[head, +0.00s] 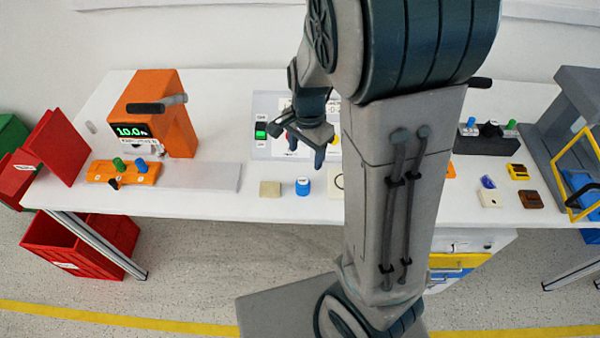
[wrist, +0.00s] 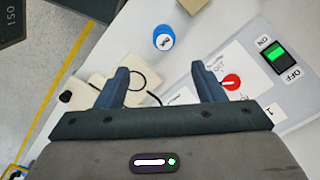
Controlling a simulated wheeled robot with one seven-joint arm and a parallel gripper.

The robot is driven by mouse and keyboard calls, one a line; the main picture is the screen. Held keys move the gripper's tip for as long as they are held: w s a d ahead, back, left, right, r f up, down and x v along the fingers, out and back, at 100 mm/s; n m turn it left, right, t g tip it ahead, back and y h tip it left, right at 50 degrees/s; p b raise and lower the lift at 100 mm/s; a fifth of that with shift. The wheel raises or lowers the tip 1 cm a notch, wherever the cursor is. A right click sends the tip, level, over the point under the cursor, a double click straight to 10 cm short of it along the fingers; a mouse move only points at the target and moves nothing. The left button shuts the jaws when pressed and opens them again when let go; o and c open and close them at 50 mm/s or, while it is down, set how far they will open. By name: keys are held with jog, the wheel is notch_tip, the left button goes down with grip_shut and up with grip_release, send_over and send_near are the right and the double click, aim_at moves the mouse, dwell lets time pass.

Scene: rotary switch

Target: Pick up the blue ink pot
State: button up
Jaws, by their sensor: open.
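The blue ink pot (head: 303,186) stands upright on the white table near its front edge, just left of my arm in the head view. It has a white top with dark marking, seen in the wrist view (wrist: 164,41). My gripper (head: 305,150) is open and empty above the table, behind the pot in the head view. In the wrist view the two blue fingers (wrist: 160,88) are spread, and the pot is beyond the fingertips, between their lines. Nothing is between the fingers but the table and panel parts below.
A beige block (head: 270,189) stands left of the pot. A switch panel (wrist: 240,75) with a red rotary knob and green switch lies by the right finger. An orange machine (head: 160,110) stands left. Small parts (head: 518,171) lie right of my arm.

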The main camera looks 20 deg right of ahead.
aim_at(303, 180)
jog(key=shift+m, duration=0.4)
jog(key=f, duration=0.9)
jog(key=shift+w+b, duration=0.35)
jog(key=shift+b, duration=0.05)
jog(key=shift+w+a+f, duration=0.15)
jog(key=shift+f, duration=2.6)
jog(key=c, duration=1.1)
